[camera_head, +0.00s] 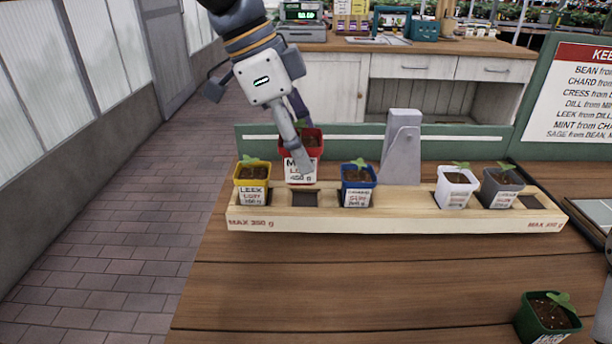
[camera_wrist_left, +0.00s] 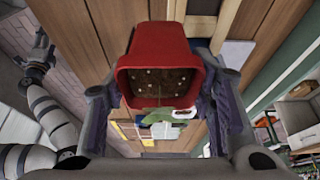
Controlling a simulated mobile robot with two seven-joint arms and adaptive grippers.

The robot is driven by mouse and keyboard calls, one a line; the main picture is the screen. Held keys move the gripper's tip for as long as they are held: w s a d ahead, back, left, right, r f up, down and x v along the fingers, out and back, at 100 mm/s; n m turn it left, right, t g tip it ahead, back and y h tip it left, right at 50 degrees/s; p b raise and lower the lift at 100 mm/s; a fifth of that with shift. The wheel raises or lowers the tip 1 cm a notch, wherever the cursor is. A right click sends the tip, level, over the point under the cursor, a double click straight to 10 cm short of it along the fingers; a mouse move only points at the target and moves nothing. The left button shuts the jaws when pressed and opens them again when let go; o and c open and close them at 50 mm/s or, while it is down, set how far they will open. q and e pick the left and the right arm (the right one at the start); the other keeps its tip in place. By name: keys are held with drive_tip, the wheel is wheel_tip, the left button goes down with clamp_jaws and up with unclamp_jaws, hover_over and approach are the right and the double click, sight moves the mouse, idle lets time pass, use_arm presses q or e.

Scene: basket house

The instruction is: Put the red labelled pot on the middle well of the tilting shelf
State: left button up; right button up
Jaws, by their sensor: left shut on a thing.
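The red labelled pot (camera_head: 313,140) holds soil and a small seedling. My left gripper (camera_head: 304,150) is shut on it and holds it upright at the left part of the wooden tilting shelf (camera_head: 400,221). In the left wrist view the red pot (camera_wrist_left: 160,52) sits between the two fingers. An empty dark well (camera_head: 304,199) lies just below and in front of it, between the yellow pot (camera_head: 252,174) and the blue pot (camera_head: 358,176). Whether the red pot touches the shelf is unclear. A grey part at the right edge seems to be my right gripper, mostly cut off.
A white pot (camera_head: 456,187) and a grey pot (camera_head: 500,186) sit in the shelf's right part, beside another empty well. A grey bracket (camera_head: 401,150) rises behind its middle. A green pot (camera_head: 546,318) stands at the front right. The table's front left is clear.

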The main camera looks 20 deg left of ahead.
use_arm(q)
drive_tip(key=w+f, duration=0.3)
drive_tip(key=w+a+f+b, duration=0.1)
drive_tip(key=w+f, duration=0.2)
drive_tip(key=shift+w+a+f, duration=0.1)
drive_tip(key=shift+a, duration=0.05)
drive_tip(key=shift+w+f, duration=0.2)
drive_tip(key=shift+f, duration=0.8)
drive_tip(key=shift+w+f, duration=0.15)
drive_tip(key=shift+f, duration=0.8)
drive_tip(key=o, duration=1.6)
drive_tip(key=shift+f, duration=0.1)
use_arm(e)
drive_tip(key=shift+s+f+g, duration=0.5)
drive_tip(key=shift+s+f, duration=0.55)
drive_tip(key=shift+f, duration=0.1)
use_arm(q)
drive_tip(key=v, duration=1.2)
use_arm(e)
drive_tip(key=shift+r, duration=0.1)
